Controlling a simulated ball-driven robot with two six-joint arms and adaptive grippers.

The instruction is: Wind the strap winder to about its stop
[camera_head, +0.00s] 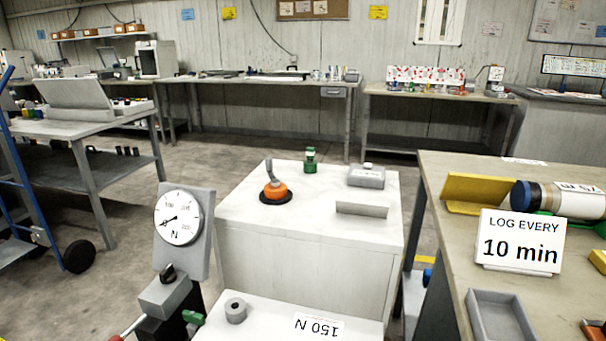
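A round white dial gauge (179,218) marked N stands on a grey upright plate at the lower left. Below it is a grey block (165,295) with a black knob (168,273) on top and a thin rod (132,326) with a red end at the picture's lower edge. This looks like the strap winder, but I cannot be sure. A green piece (193,317) shows beside the block. A grey ring-shaped roll (235,310) sits on a white surface, near a card reading 150 N (318,326). Neither of my grippers shows.
A white cabinet (250,215) holds an orange knob-like piece (275,190) on a black disc, a green bottle (310,160), a grey box (366,177) and a grey plate. The right bench carries a yellow cradle (480,187), cylinder (560,198), sign (518,245) and grey tray (500,315).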

